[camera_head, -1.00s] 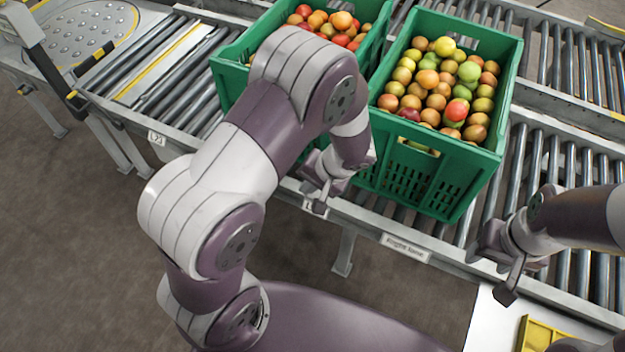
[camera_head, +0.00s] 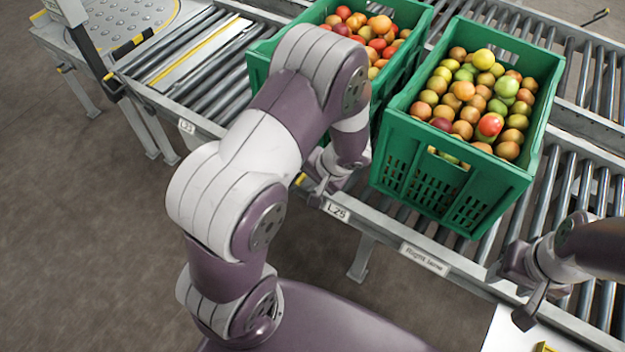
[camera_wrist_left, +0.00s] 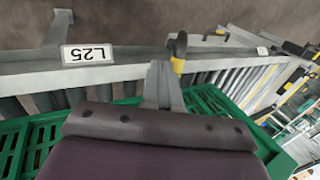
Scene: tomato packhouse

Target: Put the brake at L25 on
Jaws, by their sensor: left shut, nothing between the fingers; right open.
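The L25 label (camera_head: 337,209) is on the front rail of the conveyor; it also shows in the left wrist view (camera_wrist_left: 88,54). Just beside it is a brake lever with a black bent handle and yellow collar (camera_wrist_left: 178,48); in the head view only a bit of its yellow (camera_head: 300,179) shows. My left gripper (camera_head: 317,193) is shut and empty at the rail, right by the lever. Its fingers (camera_wrist_left: 164,84) overlap the lever in the wrist view; I cannot tell whether they touch. My right gripper (camera_head: 508,296) is open and empty over the rail at the right.
Two green crates of tomatoes (camera_head: 384,158) (camera_head: 262,66) stand on the rollers close behind my left gripper. Further along the rail are another black and yellow handle (camera_wrist_left: 216,35) and the L23 label (camera_head: 187,127). A "Right lane" label (camera_head: 424,259) is to the right.

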